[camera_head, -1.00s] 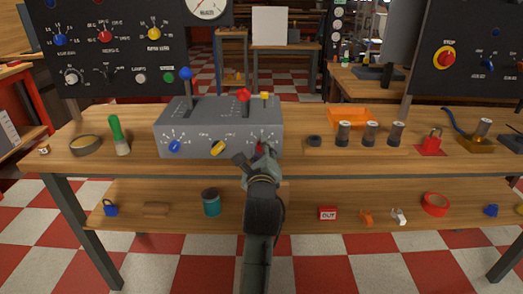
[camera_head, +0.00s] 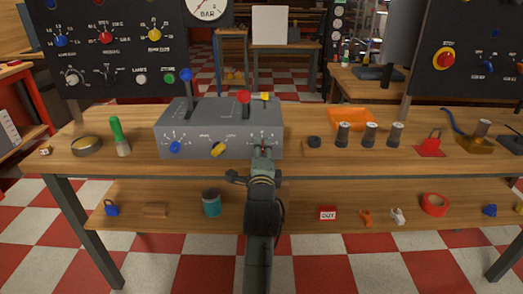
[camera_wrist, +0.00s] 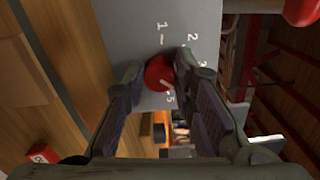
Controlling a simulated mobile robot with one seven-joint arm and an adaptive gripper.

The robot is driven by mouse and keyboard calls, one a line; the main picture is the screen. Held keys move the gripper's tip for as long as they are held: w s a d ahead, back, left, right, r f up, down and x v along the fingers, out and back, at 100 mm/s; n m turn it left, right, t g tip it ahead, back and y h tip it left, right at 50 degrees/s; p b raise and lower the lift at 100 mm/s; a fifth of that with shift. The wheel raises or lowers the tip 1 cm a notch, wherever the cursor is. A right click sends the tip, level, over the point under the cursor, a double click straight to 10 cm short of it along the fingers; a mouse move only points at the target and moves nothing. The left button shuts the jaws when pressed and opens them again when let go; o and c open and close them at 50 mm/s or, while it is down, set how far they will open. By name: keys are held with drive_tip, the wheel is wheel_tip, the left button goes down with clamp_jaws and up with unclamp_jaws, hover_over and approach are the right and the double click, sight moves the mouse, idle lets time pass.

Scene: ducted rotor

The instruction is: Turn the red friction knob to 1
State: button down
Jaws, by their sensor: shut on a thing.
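The red friction knob (camera_wrist: 159,72) sits on the front face of the grey control box (camera_head: 174,142), at its right end. In the wrist view it lies between the two fingers of my gripper (camera_wrist: 161,70), which are shut on it from both sides. White numbers 1, 2, 3 and 5 show around the knob; 4 is not readable. A white mark on the knob's edge lies toward the 5, away from the 1. In the head view my gripper (camera_head: 263,152) covers most of the knob.
A yellow knob (camera_head: 218,150) and a blue knob (camera_head: 175,147) are left of my gripper on the same face. Levers with blue (camera_head: 186,75) and red (camera_head: 243,97) tops rise from the box. Dark cylinders (camera_head: 343,134) stand right of it on the bench.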

drive_tip(key=n+p, duration=0.1)
drive_tip(key=n, duration=0.4)
drive_tip(key=shift+n, duration=0.3)
drive_tip(key=n+p, duration=0.1)
drive_tip(key=n, duration=0.5)
drive_tip(key=n+p, duration=0.1)
drive_tip(key=n, duration=0.5)
drive_tip(key=shift+d+f+n, duration=0.1)
drive_tip(key=shift+n, duration=0.2)
drive_tip(key=n+p, duration=0.1)
drive_tip(key=n, duration=0.4)
drive_tip(key=shift+n, duration=0.4)
drive_tip(key=c, duration=1.3)
unclamp_jaws()
drive_tip(key=shift+c, duration=0.2)
